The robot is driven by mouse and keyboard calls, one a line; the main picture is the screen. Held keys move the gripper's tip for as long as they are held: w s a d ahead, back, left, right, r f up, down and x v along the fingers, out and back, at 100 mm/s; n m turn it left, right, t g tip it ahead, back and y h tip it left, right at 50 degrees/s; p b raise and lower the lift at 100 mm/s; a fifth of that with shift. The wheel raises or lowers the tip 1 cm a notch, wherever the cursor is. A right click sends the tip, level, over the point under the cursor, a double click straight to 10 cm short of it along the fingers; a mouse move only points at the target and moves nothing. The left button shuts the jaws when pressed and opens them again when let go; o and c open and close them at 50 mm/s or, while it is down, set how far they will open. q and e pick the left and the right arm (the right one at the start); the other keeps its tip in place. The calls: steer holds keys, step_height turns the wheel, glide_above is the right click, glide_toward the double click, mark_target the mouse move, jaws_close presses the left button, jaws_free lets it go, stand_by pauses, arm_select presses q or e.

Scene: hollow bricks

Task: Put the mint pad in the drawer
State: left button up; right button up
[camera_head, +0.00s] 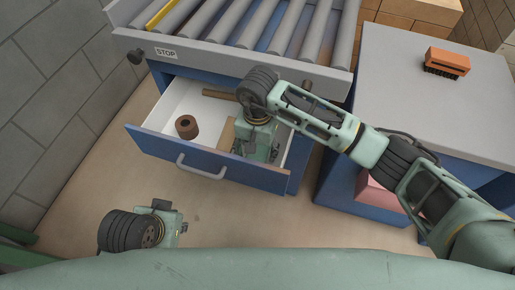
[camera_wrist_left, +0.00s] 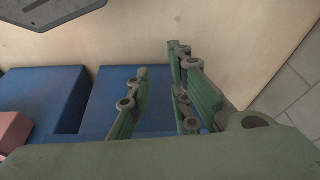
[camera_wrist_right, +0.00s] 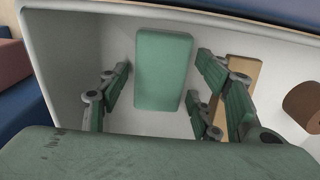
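The mint pad (camera_wrist_right: 163,72) shows in the right wrist view as a pale green rounded block inside the white-lined drawer, seemingly on its floor. My right gripper (camera_wrist_right: 165,90) is open, with one finger on each side of the pad and gaps to both. In the head view this gripper (camera_head: 258,152) reaches down into the drawer and hides the pad. The drawer (camera_head: 206,171) is pulled open, with a blue front and grey handle. My left gripper (camera_head: 172,228) is low in front of the drawer; its fingers are apart and empty in the left wrist view (camera_wrist_left: 160,95).
The drawer also holds a brown roll (camera_head: 187,127), a tan wooden block (camera_head: 227,136) and a brown rod (camera_head: 219,94). A roller conveyor (camera_head: 250,60) is above it. A grey-topped bench (camera_head: 430,95) with an orange brush (camera_head: 447,61) stands right. Floor in front is clear.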

mark_target(258, 153)
steer(key=shift+o, duration=0.2)
steer(key=shift+r+p, duration=0.3)
steer(key=shift+p, duration=0.05)
arm_select(q)
steer(key=x, duration=0.2)
steer(key=p+x, duration=0.1)
steer(key=x, duration=0.2)
steer(key=shift+s+d+f, duration=0.1)
steer(key=shift+f, duration=0.35)
arm_select(e)
step_height(258, 153, up, 12)
steer(key=shift+f, duration=0.15)
